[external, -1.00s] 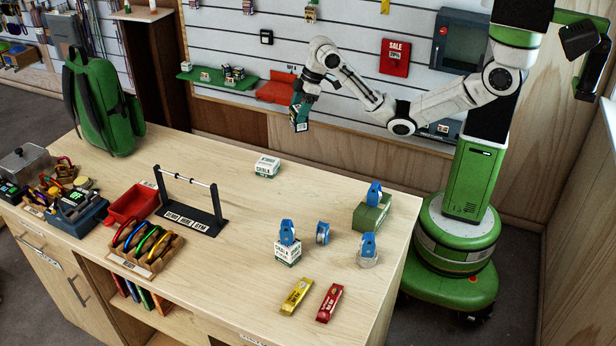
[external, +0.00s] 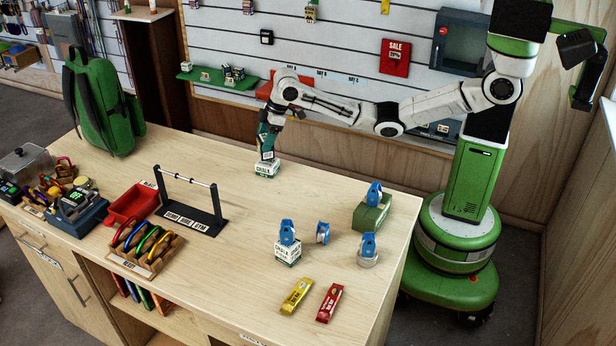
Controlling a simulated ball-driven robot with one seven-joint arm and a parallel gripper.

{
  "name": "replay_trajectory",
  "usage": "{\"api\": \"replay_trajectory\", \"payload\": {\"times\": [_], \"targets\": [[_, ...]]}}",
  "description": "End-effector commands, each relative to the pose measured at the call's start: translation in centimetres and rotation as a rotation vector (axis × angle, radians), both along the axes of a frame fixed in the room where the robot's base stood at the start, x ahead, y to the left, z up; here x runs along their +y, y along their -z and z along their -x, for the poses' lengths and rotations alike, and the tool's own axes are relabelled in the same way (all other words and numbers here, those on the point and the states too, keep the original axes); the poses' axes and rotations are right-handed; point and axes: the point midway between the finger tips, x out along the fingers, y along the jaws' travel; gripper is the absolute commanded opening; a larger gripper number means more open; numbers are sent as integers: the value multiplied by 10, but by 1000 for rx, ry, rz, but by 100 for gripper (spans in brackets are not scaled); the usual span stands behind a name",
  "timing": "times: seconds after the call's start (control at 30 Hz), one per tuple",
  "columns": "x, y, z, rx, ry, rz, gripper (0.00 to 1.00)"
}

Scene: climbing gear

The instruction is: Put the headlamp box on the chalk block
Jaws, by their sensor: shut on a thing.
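My gripper (external: 267,143) points down at the back middle of the counter. It is shut on a small dark box with a white label (external: 267,154), which I take to be the headlamp box; the fingers hide part of it. The white chalk block (external: 266,170) with dark lettering lies on the counter directly below. The held box is upright at the top of the block; I cannot tell whether they touch.
A black stand with a bar (external: 195,215) and a red tray (external: 132,204) are to the left. Blue round items stand at the right, one on a white lettered block (external: 287,252), another on a green box (external: 372,214). Yellow (external: 296,296) and red (external: 329,302) packets lie in front.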

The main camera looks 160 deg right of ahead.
Motion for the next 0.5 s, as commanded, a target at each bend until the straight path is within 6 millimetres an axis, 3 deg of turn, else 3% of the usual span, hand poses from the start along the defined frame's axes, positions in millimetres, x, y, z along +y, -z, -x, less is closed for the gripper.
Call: {"api": "replay_trajectory", "payload": {"times": [0.2,0.5], "targets": [[1,21,1,0,1,-3,32],[1,24,1,0,1,-3,32]]}}
